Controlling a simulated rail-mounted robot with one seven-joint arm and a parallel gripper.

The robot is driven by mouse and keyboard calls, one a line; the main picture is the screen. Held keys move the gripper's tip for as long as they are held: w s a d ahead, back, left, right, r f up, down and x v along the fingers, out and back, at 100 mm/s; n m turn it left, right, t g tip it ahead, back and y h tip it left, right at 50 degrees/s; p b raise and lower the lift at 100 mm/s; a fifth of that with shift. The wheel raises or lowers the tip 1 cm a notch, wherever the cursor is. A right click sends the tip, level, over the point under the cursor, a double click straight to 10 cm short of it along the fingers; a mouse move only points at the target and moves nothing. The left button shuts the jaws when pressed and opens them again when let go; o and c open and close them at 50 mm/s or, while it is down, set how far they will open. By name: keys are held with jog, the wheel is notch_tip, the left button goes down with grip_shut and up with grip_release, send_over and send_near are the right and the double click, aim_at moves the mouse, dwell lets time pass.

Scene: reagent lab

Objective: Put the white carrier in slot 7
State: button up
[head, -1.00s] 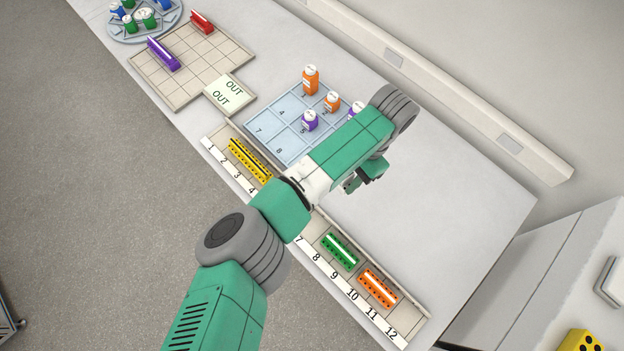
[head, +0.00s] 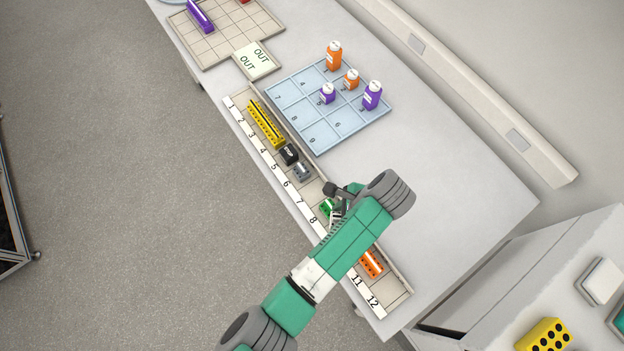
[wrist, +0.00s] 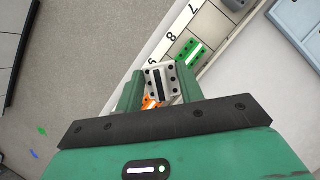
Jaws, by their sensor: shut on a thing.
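The white carrier (wrist: 160,80), a small block with a dark stripe and dark dots, is between the fingers of my gripper (wrist: 159,88) in the wrist view. My gripper is shut on it. In the head view my gripper (head: 336,203) is over the numbered rail (head: 395,298), close to the green carrier (head: 325,208), and my arm hides much of this area. Slot 7, by its label (head: 299,201), looks empty between the grey carrier (head: 302,171) and the green one. Whether the white carrier touches the rail cannot be told.
A black carrier (head: 289,154) stands beside the grey one, and a long yellow carrier (head: 266,124) lies farther up the rail. An orange carrier (head: 371,263) is partly behind my arm. A blue tray (head: 318,137) with several bottles lies beside the rail. The table's right part is bare.

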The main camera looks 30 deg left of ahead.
jog(key=s+a+f+m+t+b, duration=0.4)
jog(key=s+a+f+m+b, duration=0.15)
jog(key=s+a+m, duration=0.4)
jog(key=shift+m, duration=0.25)
jog(key=w, duration=0.5)
jog(key=w+f, duration=0.1)
jog(key=w, duration=0.5)
jog(key=w+a, duration=0.1)
jog(key=w, duration=0.5)
jog(key=shift+w+f, duration=0.2)
jog(key=shift+f, duration=0.1)
jog(key=shift+w+f+b, duration=0.2)
jog(key=shift+f+b, duration=0.15)
jog(key=shift+f, duration=1.4)
jog(key=shift+f, duration=0.1)
jog(key=o, duration=1)
